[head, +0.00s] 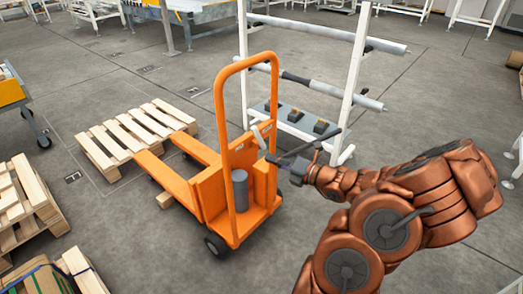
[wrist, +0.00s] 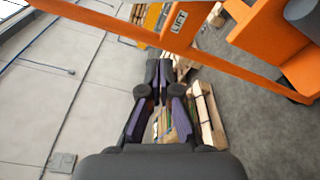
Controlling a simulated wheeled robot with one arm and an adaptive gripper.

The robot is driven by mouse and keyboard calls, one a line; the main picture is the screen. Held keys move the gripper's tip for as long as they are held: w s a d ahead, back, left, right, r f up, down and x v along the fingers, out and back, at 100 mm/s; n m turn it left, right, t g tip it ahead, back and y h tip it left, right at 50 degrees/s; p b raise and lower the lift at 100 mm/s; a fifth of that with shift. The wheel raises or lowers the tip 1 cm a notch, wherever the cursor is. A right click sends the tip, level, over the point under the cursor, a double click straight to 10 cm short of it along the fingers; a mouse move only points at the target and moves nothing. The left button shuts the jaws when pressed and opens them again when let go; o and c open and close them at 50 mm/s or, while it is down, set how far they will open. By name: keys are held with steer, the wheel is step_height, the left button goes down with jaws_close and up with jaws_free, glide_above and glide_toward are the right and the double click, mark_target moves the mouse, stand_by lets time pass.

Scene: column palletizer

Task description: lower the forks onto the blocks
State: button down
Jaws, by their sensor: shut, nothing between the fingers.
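The orange stacker (head: 243,190) stands in the middle of the head view, its two forks pointing to the upper left. The near fork (head: 165,178) is low, over a small wooden block (head: 165,200); I cannot tell whether they touch. The far fork (head: 196,148) is partly hidden, and no block shows under it. A pale lever (head: 258,137) sits at the upright frame. My gripper (head: 270,158) is shut and empty, close to the frame below the lever. In the wrist view my gripper (wrist: 159,65) points toward the orange frame, which bears a LIFT label (wrist: 180,21).
A wooden pallet (head: 135,132) lies by the fork tips. Stacked pallets (head: 22,205) stand at the left edge. A white rack with rollers (head: 325,88) stands behind the stacker. Open grey floor (head: 130,235) lies to the stacker's near left.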

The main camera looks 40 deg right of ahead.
mark_target(259, 139)
steer(key=w+r, duration=0.1)
steer(key=w, duration=0.8)
steer(key=shift+b, duration=0.3)
stand_by(0.5)
steer(key=shift+w, duration=0.1)
steer(key=shift+d+r+p, duration=0.15)
steer(key=shift+r+p, duration=0.2)
steer(key=shift+p, duration=0.65)
